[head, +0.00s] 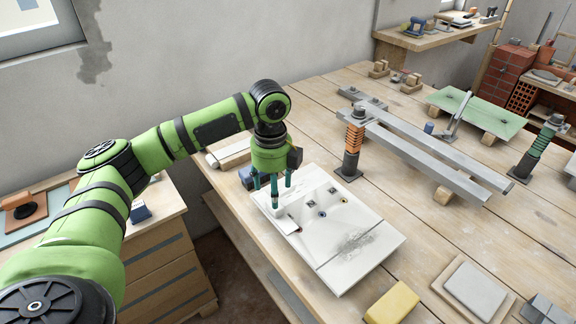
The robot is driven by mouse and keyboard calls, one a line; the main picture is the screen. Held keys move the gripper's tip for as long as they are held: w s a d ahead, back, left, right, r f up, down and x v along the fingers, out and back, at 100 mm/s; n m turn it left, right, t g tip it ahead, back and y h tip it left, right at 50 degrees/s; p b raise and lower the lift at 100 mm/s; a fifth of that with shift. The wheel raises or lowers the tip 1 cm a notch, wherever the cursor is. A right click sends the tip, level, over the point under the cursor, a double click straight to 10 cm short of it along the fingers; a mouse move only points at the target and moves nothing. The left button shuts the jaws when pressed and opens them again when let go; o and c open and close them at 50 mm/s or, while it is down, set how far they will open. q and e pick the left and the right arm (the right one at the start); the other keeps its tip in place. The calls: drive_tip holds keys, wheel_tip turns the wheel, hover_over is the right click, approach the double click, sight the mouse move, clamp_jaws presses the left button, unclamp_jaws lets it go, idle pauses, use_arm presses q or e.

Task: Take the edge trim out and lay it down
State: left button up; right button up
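I cannot single out an edge trim for certain. Two long grey metal profiles (430,160) lie side by side on the workbench, near an upright orange-and-black clamp (354,145). A flat white board (355,250) lies at the near left of the bench, with small dark and coloured fittings on it and a white raised piece (288,224) near its left edge. My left gripper (279,192) points down over the board's upper left part. Its teal fingers stand apart, with nothing clearly held between them. Whether they touch the board cannot be told. My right gripper is not in view.
A yellow block (392,303) and a grey slab on a pale base (475,292) lie at the near edge. A green panel (478,112) rests on wooden blocks at the back right, near a green clamp (540,146). Bare bench (440,235) lies right of the board.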

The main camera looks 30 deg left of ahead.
use_arm(q)
drive_tip(key=shift+w+a+r, duration=0.15)
drive_tip(key=shift+w+a, duration=0.05)
drive_tip(key=shift+a, duration=0.05)
drive_tip(key=f, duration=0.1)
drive_tip(key=s+f, duration=0.1)
drive_tip(key=shift+f, duration=0.4)
wheel_tip(320, 180, down, 2)
drive_tip(key=shift+f+p, duration=0.15)
drive_tip(key=shift+p, duration=0.2)
drive_tip(key=shift+f, duration=0.4)
drive_tip(key=shift+w+f, duration=0.1)
drive_tip(key=shift+f, duration=0.15)
drive_tip(key=c, duration=1.1)
drive_tip(key=shift+c, duration=0.7)
drive_tip(key=o, duration=0.6)
clamp_jaws()
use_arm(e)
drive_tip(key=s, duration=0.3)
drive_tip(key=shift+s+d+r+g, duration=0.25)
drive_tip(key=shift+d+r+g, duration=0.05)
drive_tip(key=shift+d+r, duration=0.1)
